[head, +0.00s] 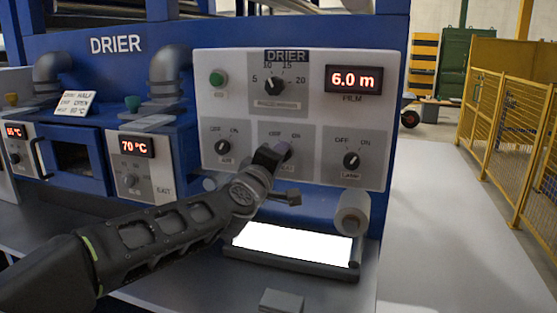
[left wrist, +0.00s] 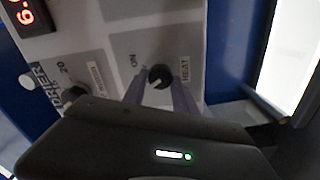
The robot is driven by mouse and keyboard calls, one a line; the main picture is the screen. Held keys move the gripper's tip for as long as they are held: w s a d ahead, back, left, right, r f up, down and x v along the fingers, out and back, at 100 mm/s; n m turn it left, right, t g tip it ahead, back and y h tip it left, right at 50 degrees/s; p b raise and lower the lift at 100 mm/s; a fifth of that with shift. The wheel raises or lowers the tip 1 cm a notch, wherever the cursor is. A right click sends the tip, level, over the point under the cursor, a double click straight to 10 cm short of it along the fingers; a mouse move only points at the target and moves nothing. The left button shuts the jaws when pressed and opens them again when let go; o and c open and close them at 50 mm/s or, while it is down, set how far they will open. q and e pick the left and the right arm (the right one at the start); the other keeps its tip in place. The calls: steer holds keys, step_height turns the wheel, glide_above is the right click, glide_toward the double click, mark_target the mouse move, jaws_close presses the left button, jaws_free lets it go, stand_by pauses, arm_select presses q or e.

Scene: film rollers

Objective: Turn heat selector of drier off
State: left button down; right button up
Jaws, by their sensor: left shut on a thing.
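The heat selector is a round black knob (left wrist: 161,76) on a grey plate of the drier panel (head: 235,95). In the left wrist view the label HEAT is beside it, and the word ON shows upside down on its other side. A small white mark shows on the knob's lower left in that view. My left gripper (head: 281,151) is at this knob and hides most of it in the head view. Its two fingers (left wrist: 160,90) are on both sides of the knob, shut on it. My right gripper is not in view.
An air knob (head: 223,147) and a lamp knob (head: 352,160) flank the heat knob. Above are a speed dial (head: 275,84), a green button (head: 217,78) and a 6.0 m display (head: 354,79). A white roller (head: 351,212) and a lit plate (head: 295,243) are below.

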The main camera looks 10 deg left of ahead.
arm_select(q)
steer(key=c, duration=1)
jaws_free()
steer(key=shift+s, duration=0.1)
steer(key=s, duration=0.7)
steer(key=shift+s+a, duration=0.25)
steer(key=shift+s, duration=0.05)
